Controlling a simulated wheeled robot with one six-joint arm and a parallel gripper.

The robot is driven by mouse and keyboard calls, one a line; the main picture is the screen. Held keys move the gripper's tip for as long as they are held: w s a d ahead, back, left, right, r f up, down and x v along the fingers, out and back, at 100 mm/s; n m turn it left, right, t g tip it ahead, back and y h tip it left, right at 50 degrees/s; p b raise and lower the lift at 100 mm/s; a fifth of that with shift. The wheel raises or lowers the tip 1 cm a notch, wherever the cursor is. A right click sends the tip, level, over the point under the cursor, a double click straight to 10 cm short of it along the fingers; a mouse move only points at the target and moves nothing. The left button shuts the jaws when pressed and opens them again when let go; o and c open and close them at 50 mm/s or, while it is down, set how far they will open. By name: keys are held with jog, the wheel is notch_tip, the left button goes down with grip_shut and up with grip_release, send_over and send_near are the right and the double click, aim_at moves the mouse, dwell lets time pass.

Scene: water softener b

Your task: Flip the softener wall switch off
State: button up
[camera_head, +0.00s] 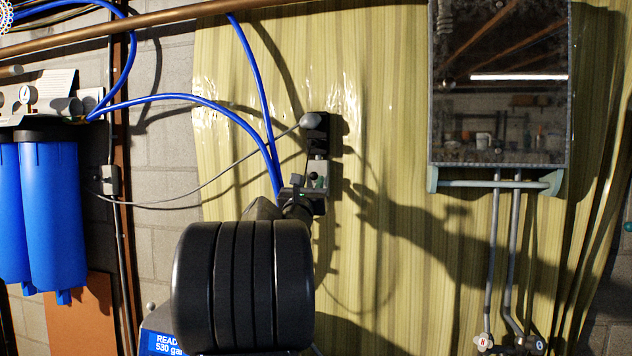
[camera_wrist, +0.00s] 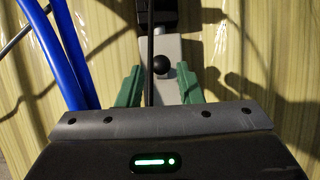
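The softener wall switch is a light grey box (camera_head: 318,170) on the yellow striped wall panel in the head view, below a black plug piece (camera_head: 317,130). In the wrist view its grey face (camera_wrist: 174,48) carries a round black knob (camera_wrist: 160,65). My gripper (camera_wrist: 159,84) is in front of the face, its two green fingers spread apart on either side of the knob. Nothing is held between them. I cannot tell whether a finger touches the box. My black arm hides the area below the switch in the head view.
Blue tubes (camera_head: 262,100) run down just left of the switch, also close by in the wrist view (camera_wrist: 62,55). A grey cable (camera_head: 215,180) reaches the plug from the left. Blue filter housings (camera_head: 52,215) hang at left. A mirror-fronted cabinet (camera_head: 500,90) is at right.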

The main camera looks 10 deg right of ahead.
jog(key=shift+w+d+r+p, duration=0.35)
jog(key=shift+w+r+p, duration=0.4)
jog(key=shift+p, duration=0.1)
jog(key=shift+f+b, duration=0.35)
jog(key=shift+f, duration=0.05)
jog(key=c, duration=0.3)
jog(key=shift+c, duration=1.2)
jog(key=shift+f, duration=0.1)
jog(key=shift+s+f+b, duration=0.15)
jog(key=shift+f+b, duration=0.35)
jog(key=shift+b, duration=0.45)
